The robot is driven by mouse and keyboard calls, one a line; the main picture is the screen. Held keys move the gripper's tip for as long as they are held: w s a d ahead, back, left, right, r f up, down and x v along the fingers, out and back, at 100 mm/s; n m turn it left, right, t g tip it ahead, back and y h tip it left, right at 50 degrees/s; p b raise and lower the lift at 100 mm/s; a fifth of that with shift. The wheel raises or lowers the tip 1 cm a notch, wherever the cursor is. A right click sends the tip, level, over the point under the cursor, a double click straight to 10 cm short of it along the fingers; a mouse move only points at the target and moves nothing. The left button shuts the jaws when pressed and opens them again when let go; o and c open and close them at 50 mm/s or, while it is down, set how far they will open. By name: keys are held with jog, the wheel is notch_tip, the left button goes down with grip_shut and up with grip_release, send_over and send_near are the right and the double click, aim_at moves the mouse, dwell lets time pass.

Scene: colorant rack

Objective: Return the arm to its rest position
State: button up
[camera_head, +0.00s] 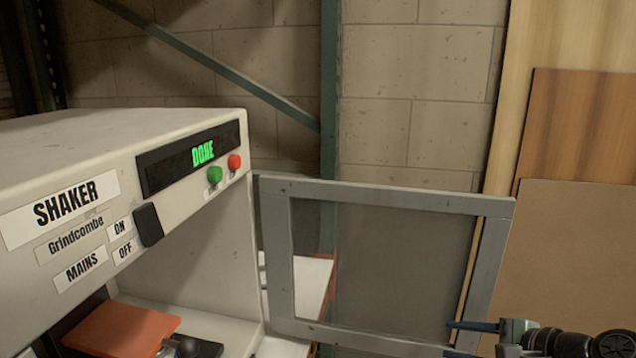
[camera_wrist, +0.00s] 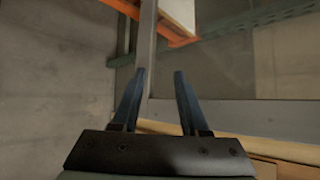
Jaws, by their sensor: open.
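My gripper (camera_head: 462,340) is at the lower right of the head view, in front of the lower right part of the shaker's open door. Its two fingers also show in the wrist view (camera_wrist: 160,76), spread apart with nothing between them. The shaker (camera_head: 225,240) stands at the left with a display reading "DONE", a green button (camera_head: 215,175) and a red button (camera_head: 234,162). Its grey-framed door (camera_head: 278,250) with a dark see-through panel is swung open to the right. In the wrist view, a grey frame bar (camera_wrist: 146,45) runs behind the fingers.
An orange plate (camera_head: 122,330) lies inside the shaker's chamber. A green rack post (camera_head: 329,120) stands behind the door, before a block wall. Wooden boards (camera_head: 575,240) lean at the right. An orange rack beam (camera_wrist: 125,8) crosses the top of the wrist view.

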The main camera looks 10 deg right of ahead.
jog(key=w+a+r+n+h, duration=0.2)
jog(key=w+a+n+h, duration=0.15)
jog(key=a+n, duration=0.4)
jog(key=s+a+r+n+t+h, duration=0.1)
jog(key=s+a+r+n+t, duration=0.15)
jog(key=a+r+n, duration=0.65)
jog(key=s+a+r+n+t, duration=0.3)
jog(key=a+r, duration=0.4)
jog(key=a, duration=0.6)
jog(key=s+r+t, duration=0.3)
jog(key=s+r, duration=0.1)
jog(key=r, duration=0.5)
jog(key=s+r+t+p, duration=0.1)
jog(key=s+r+t, duration=0.3)
jog(key=r, duration=0.5)
jog(key=s+r+t, duration=0.4)
jog(key=r, duration=0.5)
jog(key=shift+s+r+p, duration=0.15)
jog(key=shift+r+p, duration=0.05)
jog(key=shift+p, duration=0.2)
